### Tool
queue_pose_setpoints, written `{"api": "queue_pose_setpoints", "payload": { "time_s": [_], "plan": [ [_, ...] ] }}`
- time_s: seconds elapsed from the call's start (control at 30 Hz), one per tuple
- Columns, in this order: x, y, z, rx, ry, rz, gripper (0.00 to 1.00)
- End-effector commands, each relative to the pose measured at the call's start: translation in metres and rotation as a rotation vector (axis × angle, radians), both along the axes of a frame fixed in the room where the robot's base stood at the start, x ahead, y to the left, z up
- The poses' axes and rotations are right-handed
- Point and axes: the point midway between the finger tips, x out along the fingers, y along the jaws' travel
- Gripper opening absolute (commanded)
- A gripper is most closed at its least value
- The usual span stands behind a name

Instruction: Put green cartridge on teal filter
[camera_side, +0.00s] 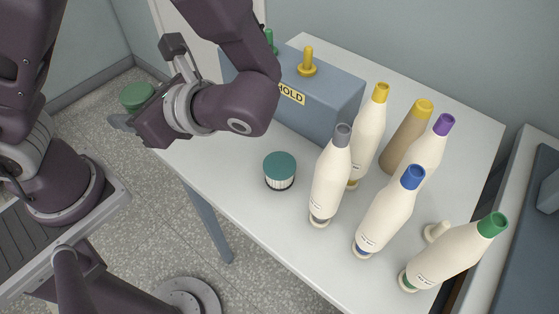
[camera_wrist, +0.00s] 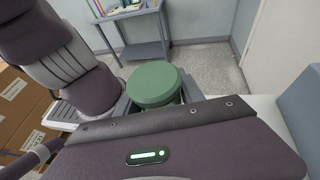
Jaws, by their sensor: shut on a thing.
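The green cartridge (camera_side: 136,96) is held at the end of my gripper (camera_side: 128,118), off the left edge of the table and above the floor. In the wrist view the round green top of the cartridge (camera_wrist: 154,84) shows between the fingers of my gripper (camera_wrist: 155,97); its lower part is mostly hidden. The gripper is shut on it. The teal filter (camera_side: 280,168), a short round piece with a teal top and pale ribbed side, stands upright on the table, well to the right of my gripper. It does not show in the wrist view.
A blue-grey box (camera_side: 318,104) marked HOLD, with a yellow peg (camera_side: 308,62) on top, stands behind the filter. Several cream bottles with coloured caps, such as a grey-capped one (camera_side: 330,178), stand right of the filter. The white table (camera_side: 232,160) is clear left of the filter.

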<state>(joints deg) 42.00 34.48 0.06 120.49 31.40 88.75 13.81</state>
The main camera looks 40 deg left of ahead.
Motion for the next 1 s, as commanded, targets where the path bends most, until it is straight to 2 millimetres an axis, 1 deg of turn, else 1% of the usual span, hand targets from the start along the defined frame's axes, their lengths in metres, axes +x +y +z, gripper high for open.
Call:
{"api": "queue_pose_setpoints", "payload": {
  "time_s": [0.03,0.1,0.17,0.2,0.27,0.3,0.37,0.43,0.5,0.57,0.6,0.67,0.7,0.83,0.9,1.0],
  "plan": [
    [-0.015,-0.008,-0.004,0.003,0.001,0.118,0.00],
    [-0.037,-0.024,-0.008,0.002,0.000,0.305,0.00],
    [-0.053,-0.041,-0.010,0.003,0.001,0.474,0.00],
    [-0.061,-0.054,-0.010,0.002,0.001,0.589,0.00],
    [-0.071,-0.075,-0.009,0.002,-0.001,0.764,0.00],
    [-0.075,-0.090,-0.007,0.002,-0.002,0.883,0.00],
    [-0.077,-0.113,-0.003,0.001,-0.002,1.060,0.00],
    [-0.074,-0.138,0.003,0.001,-0.002,1.268,0.00],
    [-0.065,-0.164,0.010,0.001,-0.003,1.477,0.00],
    [-0.052,-0.183,0.017,0.002,-0.004,1.653,0.00],
    [-0.042,-0.194,0.022,0.002,-0.004,1.769,0.00],
    [-0.023,-0.209,0.029,0.002,-0.004,1.938,0.00],
    [-0.010,-0.217,0.034,0.000,-0.004,2.046,0.00],
    [0.038,-0.231,0.048,0.001,-0.005,2.365,0.00],
    [0.060,-0.233,0.054,0.001,-0.005,2.501,0.00],
    [0.087,-0.231,0.060,0.002,-0.003,2.655,0.00]
  ]
}}
